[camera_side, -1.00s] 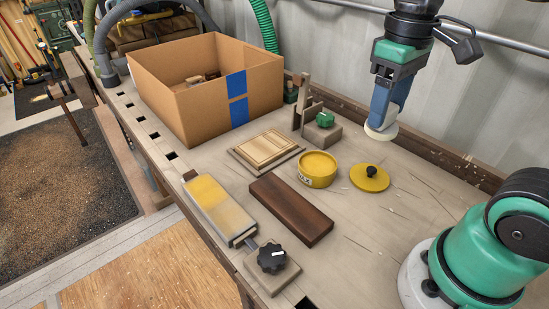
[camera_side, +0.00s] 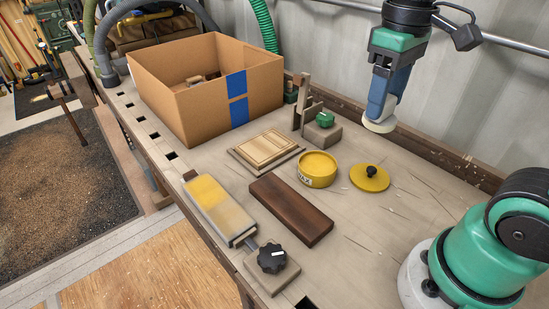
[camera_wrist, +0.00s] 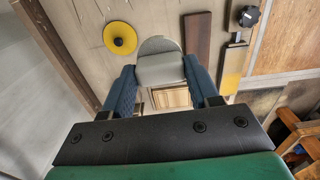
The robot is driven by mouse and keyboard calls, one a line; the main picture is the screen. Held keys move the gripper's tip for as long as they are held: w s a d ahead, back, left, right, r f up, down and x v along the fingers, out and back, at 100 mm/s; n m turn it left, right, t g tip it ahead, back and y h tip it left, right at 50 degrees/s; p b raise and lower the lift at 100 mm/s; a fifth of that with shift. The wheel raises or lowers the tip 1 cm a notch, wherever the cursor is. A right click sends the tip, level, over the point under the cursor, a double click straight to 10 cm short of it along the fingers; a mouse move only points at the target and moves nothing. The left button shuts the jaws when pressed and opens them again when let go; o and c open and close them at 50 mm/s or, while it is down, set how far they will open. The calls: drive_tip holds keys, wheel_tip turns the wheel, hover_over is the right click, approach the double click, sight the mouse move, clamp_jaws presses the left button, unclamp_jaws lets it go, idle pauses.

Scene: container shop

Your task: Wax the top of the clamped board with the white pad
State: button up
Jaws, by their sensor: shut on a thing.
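My gripper (camera_side: 382,108) is shut on the white pad (camera_side: 378,126) and holds it above the bench, behind the tin and lid. In the wrist view the pad (camera_wrist: 159,66) sits between the two blue fingers. The clamped board (camera_side: 220,209) lies at the front edge of the bench, apart from the pad. Its far end is strong yellow and its near part is paler. It also shows in the wrist view (camera_wrist: 233,68). The open yellow wax tin (camera_side: 317,168) stands mid-bench; the pad hides it in the wrist view.
The tin's yellow lid (camera_side: 370,178) lies right of it. A dark board (camera_side: 291,210) lies between tin and clamped board. A clamp knob (camera_side: 271,258), a small framed panel (camera_side: 266,150), a green-knobbed fixture (camera_side: 322,133) and a cardboard box (camera_side: 185,112) stand around. Bench right of the lid is clear.

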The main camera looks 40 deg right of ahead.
drive_tip(key=w+a+f+n, duration=0.4)
drive_tip(key=w+a+f, duration=0.1)
drive_tip(key=a, duration=0.4)
drive_tip(key=w+a+f+n, duration=0.4)
drive_tip(key=a+f+n, duration=0.1)
drive_tip(key=a, duration=0.4)
drive_tip(key=shift+w+f, duration=0.15)
drive_tip(key=shift+f, duration=3)
drive_tip(key=shift+w+f, duration=0.4)
drive_tip(key=shift+f, duration=0.3)
drive_tip(key=shift+w, duration=3.5)
drive_tip(key=shift+s, duration=3.9)
wheel_tip(320, 180, up, 8)
drive_tip(key=shift+f, duration=0.15)
